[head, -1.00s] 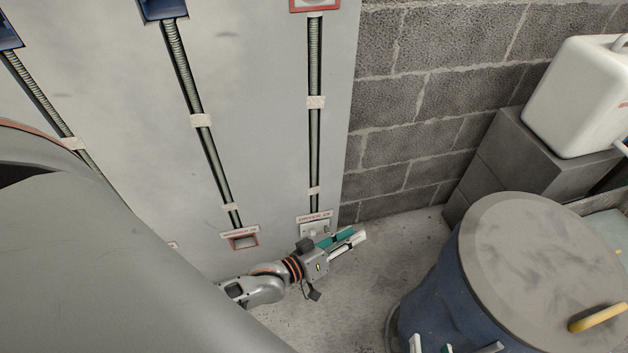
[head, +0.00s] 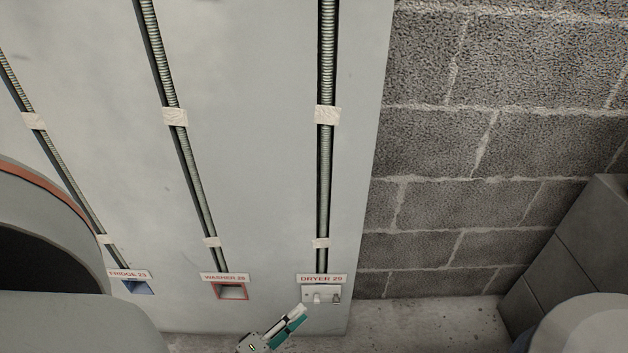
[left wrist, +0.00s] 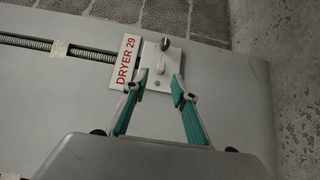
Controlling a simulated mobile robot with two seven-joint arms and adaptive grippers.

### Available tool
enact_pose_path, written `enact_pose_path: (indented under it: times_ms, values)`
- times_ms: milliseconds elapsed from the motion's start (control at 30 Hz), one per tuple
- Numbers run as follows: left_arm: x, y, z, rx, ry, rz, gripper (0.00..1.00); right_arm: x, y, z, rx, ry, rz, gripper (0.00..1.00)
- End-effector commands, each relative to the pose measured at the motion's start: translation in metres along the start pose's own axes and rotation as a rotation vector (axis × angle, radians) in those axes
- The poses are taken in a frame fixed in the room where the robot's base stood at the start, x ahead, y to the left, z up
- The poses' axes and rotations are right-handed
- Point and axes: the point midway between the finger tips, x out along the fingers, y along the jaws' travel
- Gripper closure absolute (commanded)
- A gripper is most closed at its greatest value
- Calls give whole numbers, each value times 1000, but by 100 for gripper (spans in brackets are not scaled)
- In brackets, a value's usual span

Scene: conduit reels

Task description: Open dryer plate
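The dryer plate (head: 336,291) is a small white plate on the grey wall panel, under the "DRYER 29" label (head: 321,279). It lies flat against the panel. My left gripper (head: 304,313) is just below and left of the plate. In the left wrist view its teal-padded fingers (left wrist: 160,82) are apart with nothing between them, their tips overlapping the plate's near end. Contact cannot be told. My right gripper is out of view.
Left of the plate are the red-framed "WASHER" opening (head: 230,291) and the blue "FRIDGE 23" opening (head: 138,287). Taped conduits run up the panel. A block wall (head: 450,200) and a grey-lidded drum (head: 590,328) stand right. Bare floor lies between panel and drum.

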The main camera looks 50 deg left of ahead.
Motion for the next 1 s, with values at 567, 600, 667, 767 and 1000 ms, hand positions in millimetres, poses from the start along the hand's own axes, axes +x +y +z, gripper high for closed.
enact_pose_path:
  times_ms: [567, 600, 667, 767, 1000]
  values:
    - [53, -1, 0, 1, -1, -3, 73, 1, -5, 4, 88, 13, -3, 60]
    - [53, -1, 1, 1, -1, -3, 73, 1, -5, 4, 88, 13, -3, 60]
    - [53, -1, 1, 1, -1, -3, 73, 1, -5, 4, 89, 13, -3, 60]
    - [53, -1, 1, 1, -1, -3, 86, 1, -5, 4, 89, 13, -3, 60]
    - [53, -1, 0, 2, -1, -3, 100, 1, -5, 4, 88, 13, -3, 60]
